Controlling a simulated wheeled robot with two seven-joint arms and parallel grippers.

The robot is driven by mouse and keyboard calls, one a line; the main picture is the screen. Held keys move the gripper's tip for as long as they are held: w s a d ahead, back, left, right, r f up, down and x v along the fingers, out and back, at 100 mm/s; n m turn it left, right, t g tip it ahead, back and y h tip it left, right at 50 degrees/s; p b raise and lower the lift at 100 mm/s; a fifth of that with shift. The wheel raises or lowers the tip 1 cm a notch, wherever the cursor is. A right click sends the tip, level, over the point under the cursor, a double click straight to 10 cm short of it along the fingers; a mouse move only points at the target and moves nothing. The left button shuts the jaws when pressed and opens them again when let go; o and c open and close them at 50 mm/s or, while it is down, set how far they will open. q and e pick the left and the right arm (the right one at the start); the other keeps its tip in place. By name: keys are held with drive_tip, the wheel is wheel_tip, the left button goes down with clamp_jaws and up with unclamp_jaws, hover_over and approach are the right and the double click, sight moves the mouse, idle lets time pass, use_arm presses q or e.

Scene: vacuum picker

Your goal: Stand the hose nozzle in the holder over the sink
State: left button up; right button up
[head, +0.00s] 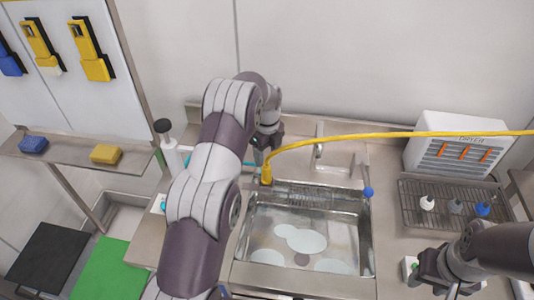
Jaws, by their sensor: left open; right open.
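The yellow hose nozzle (266,173) is upright at the sink's back left corner, with the yellow hose (400,134) bending from its top and running off to the right. A small grey metal piece beside it may be the holder; I cannot tell whether the nozzle sits inside it. The sink (366,235) is a steel basin. My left gripper (264,146) is open just above and behind the nozzle, apart from it as far as I can see; its fingertips are partly hidden. My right gripper (416,277) is open, low over the counter at the right.
A faucet (319,140) stands behind the sink. At the right are a rack (447,214) with small bottles and a white dryer box (461,146). A white bottle (171,158) stands left of my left arm. A shelf (62,150) holds blue and yellow sponges.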

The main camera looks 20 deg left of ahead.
use_arm(q)
drive_tip(key=shift+r, duration=0.8)
drive_tip(key=s+d+r+n, duration=0.2)
drive_tip(key=s+d+n, duration=0.1)
drive_tip(key=s+n, duration=0.4)
drive_tip(key=s+d+r+n+t, duration=0.1)
drive_tip(key=s+d+r+n, duration=0.2)
drive_tip(key=s+n, duration=0.4)
drive_tip(key=s+d+r+n, duration=0.3)
drive_tip(key=s+n, duration=0.5)
drive_tip(key=s, duration=0.5)
drive_tip(key=shift+f, duration=0.1)
wheel_tip(320, 180, down, 6)
drive_tip(key=b, duration=0.6)
